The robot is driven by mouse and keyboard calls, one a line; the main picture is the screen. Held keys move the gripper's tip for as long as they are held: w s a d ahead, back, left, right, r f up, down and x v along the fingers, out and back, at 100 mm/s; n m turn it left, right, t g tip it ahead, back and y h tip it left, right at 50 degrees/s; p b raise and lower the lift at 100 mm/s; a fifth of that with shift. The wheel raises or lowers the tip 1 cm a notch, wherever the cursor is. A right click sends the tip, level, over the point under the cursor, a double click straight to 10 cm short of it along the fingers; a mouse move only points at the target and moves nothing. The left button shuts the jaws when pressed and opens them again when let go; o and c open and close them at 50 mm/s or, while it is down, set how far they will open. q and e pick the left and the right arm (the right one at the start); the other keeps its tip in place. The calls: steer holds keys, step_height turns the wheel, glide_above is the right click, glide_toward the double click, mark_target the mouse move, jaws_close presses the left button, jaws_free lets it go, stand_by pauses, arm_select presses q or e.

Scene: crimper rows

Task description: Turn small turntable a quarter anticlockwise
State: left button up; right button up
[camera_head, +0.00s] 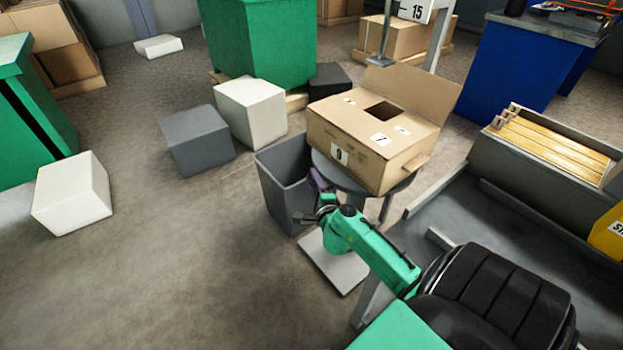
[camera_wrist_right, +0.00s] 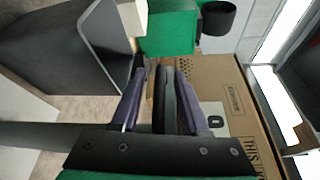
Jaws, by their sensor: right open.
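The small turntable (camera_head: 335,177) is a dark round disc on a stand, mostly hidden under an open cardboard box (camera_head: 360,140). The box has an upright flap at the back and white number labels. My right gripper (camera_head: 318,186), with purple fingers, is at the left front rim of the disc. In the right wrist view the open fingers (camera_wrist_right: 161,75) stand on either side of the disc's dark edge (camera_wrist_right: 165,105); I cannot tell whether they touch it. The box (camera_wrist_right: 225,85) shows on the right there. My left gripper is not in view.
A grey open bin (camera_head: 275,190) stands directly left of the turntable, close to my right gripper. White (camera_head: 251,112) and dark grey (camera_head: 197,140) blocks stand beyond it. A grey trough with yellowish bars (camera_head: 555,150) is at right. The floor at lower left is clear.

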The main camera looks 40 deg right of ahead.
steer(key=shift+x, duration=1)
steer(key=c, duration=0.7)
steer(key=shift+a, duration=0.1)
jaws_close()
